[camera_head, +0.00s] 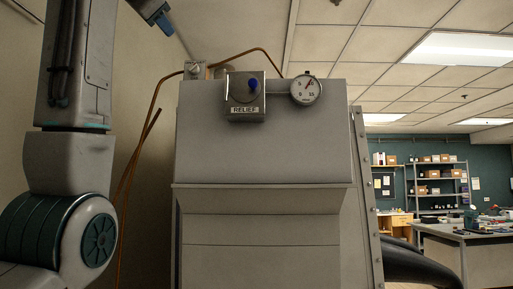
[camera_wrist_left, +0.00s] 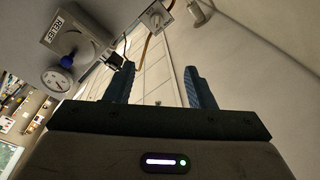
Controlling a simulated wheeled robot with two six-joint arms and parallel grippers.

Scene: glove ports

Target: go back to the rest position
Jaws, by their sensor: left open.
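My left arm rises along the left side of the head view, and its upper end leaves the top of the picture. My left gripper (camera_wrist_left: 161,82) shows in the left wrist view with its two blue-grey fingers wide apart and nothing between them. The fingers point up toward the ceiling and wall, clear of any surface that I can see. My right gripper is in neither view.
A grey cabinet (camera_head: 262,150) stands ahead with a RELIEF box (camera_head: 240,97), blue knob (camera_head: 253,85) and gauge (camera_head: 306,89). Copper pipes (camera_head: 134,165) run beside it, near my left arm. A dark sleeve-like shape (camera_head: 415,268) juts out at right. Shelves and a workbench (camera_head: 480,250) stand farther back.

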